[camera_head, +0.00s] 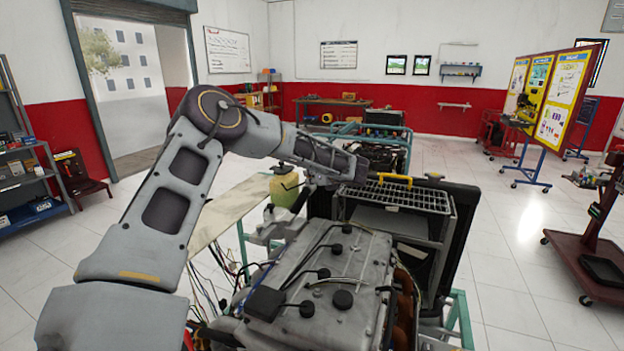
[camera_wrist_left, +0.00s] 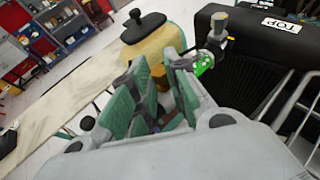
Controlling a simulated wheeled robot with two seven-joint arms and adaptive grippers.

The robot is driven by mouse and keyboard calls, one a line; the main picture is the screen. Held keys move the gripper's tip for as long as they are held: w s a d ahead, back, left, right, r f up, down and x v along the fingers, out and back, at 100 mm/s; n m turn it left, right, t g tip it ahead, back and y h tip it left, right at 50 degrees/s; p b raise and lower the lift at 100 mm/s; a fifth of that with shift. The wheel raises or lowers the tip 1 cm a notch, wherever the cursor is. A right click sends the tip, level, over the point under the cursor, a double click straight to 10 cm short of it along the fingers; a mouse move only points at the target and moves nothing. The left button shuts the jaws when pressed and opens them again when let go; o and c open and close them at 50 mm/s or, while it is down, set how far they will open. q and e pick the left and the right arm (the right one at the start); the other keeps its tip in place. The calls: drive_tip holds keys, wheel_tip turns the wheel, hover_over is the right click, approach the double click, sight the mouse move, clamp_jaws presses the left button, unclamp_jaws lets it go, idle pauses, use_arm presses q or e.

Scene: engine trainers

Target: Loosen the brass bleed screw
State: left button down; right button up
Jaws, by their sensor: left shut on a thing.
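My left gripper (camera_wrist_left: 157,88) shows its two green-padded fingers in the left wrist view. They are shut on a small brass-coloured piece, the brass bleed screw (camera_wrist_left: 158,76), which shows between the fingertips. Its lower part is hidden by the fingers. In the head view my left arm reaches over the engine from the left and its hand is beside the yellow tank; the fingertips and screw are hard to make out there. My right gripper is in neither view.
The yellow tank with a black cap (camera_wrist_left: 147,48) stands just beyond the fingers; it also shows in the head view (camera_head: 284,188). A black radiator part marked TOP (camera_wrist_left: 250,55) is close on the right. The grey engine (camera_head: 335,265) with cables lies in front.

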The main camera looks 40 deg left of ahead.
use_arm(q)
drive_tip(key=shift+w+n+g, duration=0.1)
drive_tip(key=shift+n+g, duration=0.3)
drive_tip(key=shift+g, duration=0.1)
drive_tip(key=c, duration=1.4)
unclamp_jaws()
drive_tip(key=shift+v, duration=6)
drive_tip(key=shift+f, duration=0.15)
